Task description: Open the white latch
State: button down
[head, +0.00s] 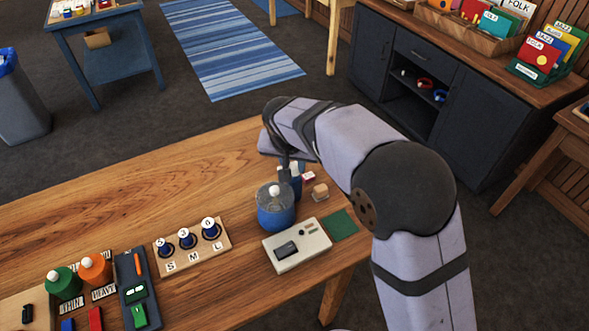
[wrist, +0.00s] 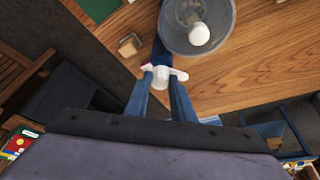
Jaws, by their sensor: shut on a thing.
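The white latch (wrist: 162,76) is a small pale piece between my fingertips in the wrist view. My gripper (wrist: 163,80) is shut on it, one finger on each side. A dark blue part (wrist: 160,52) lies just beyond it, beside a round blue jar with a clear grey lid and a white knob (wrist: 199,33). In the head view the blue jar (head: 276,214) stands near the table's far right edge, with my gripper (head: 291,166) just behind and right of it. My fingers and arm largely hide the latch there, and its exact angle is unclear.
A wooden block (head: 320,191), a grey box with a dark switch (head: 297,247) and a green mat (head: 341,225) lie close to the jar. The table's left middle (head: 130,195) is clear.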

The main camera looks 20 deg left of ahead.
jog(key=shift+a+m, duration=0.1)
jog(key=shift+m, duration=0.4)
jog(key=shift+b, duration=0.3)
jog(key=c, duration=1.5)
grip_release()
jog(key=shift+b+v, duration=0.95)
jog(key=shift+v, duration=2.75)
jog(key=shift+a, duration=0.15)
